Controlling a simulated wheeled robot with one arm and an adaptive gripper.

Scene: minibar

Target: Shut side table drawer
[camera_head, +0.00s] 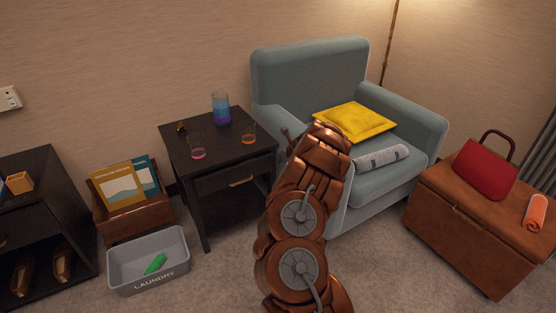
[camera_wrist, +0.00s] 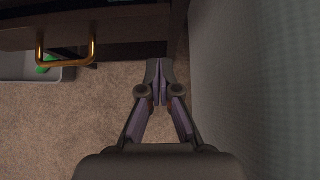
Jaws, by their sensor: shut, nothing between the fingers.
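The dark side table (camera_head: 190,137) stands left of the armchair in the head view. Its drawer (camera_head: 215,181) is in the upper front and has a brass handle (camera_head: 241,182). How far the drawer stands out is hard to tell. In the wrist view the drawer handle (camera_wrist: 66,62) shows at upper left, with the dark drawer front behind it. My gripper (camera_wrist: 160,64) is shut and empty, between the table's right front corner and the armchair side. The handle is to the left of its fingertips. In the head view my arm hides most of the gripper.
The blue-grey armchair (camera_head: 308,73) stands close on the right, its side (camera_wrist: 260,80) filling the wrist view's right. Glasses, one with blue drink (camera_head: 221,112), stand on the tabletop. A grey laundry basket (camera_head: 150,281) sits on the floor at front left. Carpet in front is clear.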

